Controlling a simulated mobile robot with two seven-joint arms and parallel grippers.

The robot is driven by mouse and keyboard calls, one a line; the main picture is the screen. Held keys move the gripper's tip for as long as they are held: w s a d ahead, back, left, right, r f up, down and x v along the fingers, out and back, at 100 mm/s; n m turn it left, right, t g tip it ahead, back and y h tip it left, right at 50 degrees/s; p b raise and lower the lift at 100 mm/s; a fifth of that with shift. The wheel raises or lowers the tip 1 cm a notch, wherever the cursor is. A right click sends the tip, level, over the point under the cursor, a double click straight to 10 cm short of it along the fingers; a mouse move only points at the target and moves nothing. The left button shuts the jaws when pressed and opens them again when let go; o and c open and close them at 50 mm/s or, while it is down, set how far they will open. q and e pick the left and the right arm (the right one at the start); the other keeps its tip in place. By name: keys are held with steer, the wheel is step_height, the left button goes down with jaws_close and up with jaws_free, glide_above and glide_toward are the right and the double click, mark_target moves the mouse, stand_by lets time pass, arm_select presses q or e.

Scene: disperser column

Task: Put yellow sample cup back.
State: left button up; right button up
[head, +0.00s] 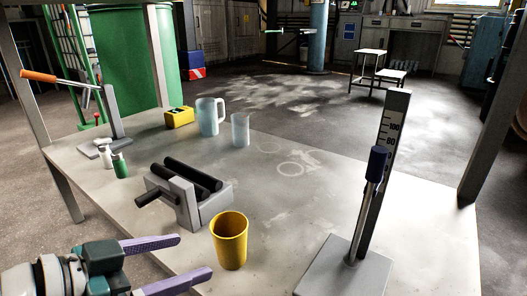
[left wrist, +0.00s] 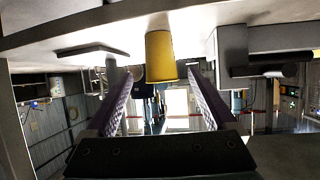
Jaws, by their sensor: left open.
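The yellow sample cup (head: 230,241) stands upright and open-topped on the table, near its front edge. My left gripper (head: 195,256) is open and empty, with its two purple fingers pointing right toward the cup, just left of it in the head view. In the left wrist view, which looks upside down, the cup (left wrist: 161,57) shows ahead between the two open fingers (left wrist: 159,76). The fingers appear apart from the cup. My right gripper is in neither view.
A grey roller device (head: 190,194) stands behind the cup. A scaled post with a blue-handled rod (head: 377,165) stands on a grey base at right. A jug (head: 209,116), clear cup (head: 240,129), yellow box (head: 179,117) and small bottles (head: 119,165) stand farther back. The table's right middle is clear.

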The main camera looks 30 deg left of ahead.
arm_select(q)
steer(key=s+d+g, duration=0.5)
steer(key=d, duration=0.3)
steer(key=s+r+g+y, duration=0.2)
steer(key=s+r+g, duration=0.1)
steer(key=s, duration=0.3)
steer(key=shift+s+d+r+n+g+y, duration=0.2)
steer(key=shift+s+n+g+y, duration=0.1)
steer(key=shift+s+n+g, duration=0.1)
